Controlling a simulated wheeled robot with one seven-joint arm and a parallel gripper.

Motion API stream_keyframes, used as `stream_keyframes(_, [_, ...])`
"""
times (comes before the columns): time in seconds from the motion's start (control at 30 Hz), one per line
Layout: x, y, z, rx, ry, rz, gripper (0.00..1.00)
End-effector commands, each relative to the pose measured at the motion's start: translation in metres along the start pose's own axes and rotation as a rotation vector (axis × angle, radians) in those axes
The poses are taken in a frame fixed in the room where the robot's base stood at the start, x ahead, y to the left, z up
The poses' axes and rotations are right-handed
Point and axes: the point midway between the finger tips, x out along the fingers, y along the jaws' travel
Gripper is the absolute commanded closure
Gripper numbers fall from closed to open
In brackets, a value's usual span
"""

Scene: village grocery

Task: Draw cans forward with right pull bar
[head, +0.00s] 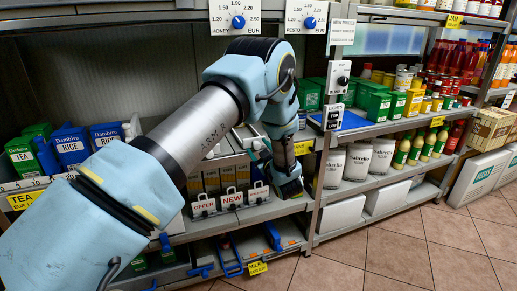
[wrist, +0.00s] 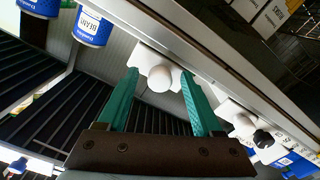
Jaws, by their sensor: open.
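My gripper (wrist: 158,76) is open, its two green fingers spread on either side of a white round knob (wrist: 161,78) on a white plate (wrist: 150,58) at a shelf edge. I cannot tell whether the fingers touch the knob. Blue cans labelled beans (wrist: 92,28) stand at the upper left of the wrist view, by dark slatted tracks (wrist: 50,112). In the head view my arm reaches down to the middle shelf and hides much of it; the gripper there (head: 262,155) is small and partly hidden. Which bar the knob belongs to is unclear.
A second plate in the wrist view carries a white knob (wrist: 243,124) and a black knob (wrist: 263,137). A long metal shelf rail (wrist: 215,70) runs diagonally beside the fingers. The tiled floor (head: 400,255) at right is clear.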

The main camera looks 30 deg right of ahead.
Motion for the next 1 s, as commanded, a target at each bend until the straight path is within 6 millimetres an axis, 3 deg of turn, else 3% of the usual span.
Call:
stream_keyframes(0.07, [-0.0001, 0.0000, 0.0000, 0.000, 0.000, 0.000, 0.36])
stream_keyframes(0.63, [-0.0003, 0.0000, -0.0002, 0.000, 0.000, 0.000, 1.00])
stream_keyframes(1.0, [-0.0003, 0.0000, -0.0002, 0.000, 0.000, 0.000, 1.00])
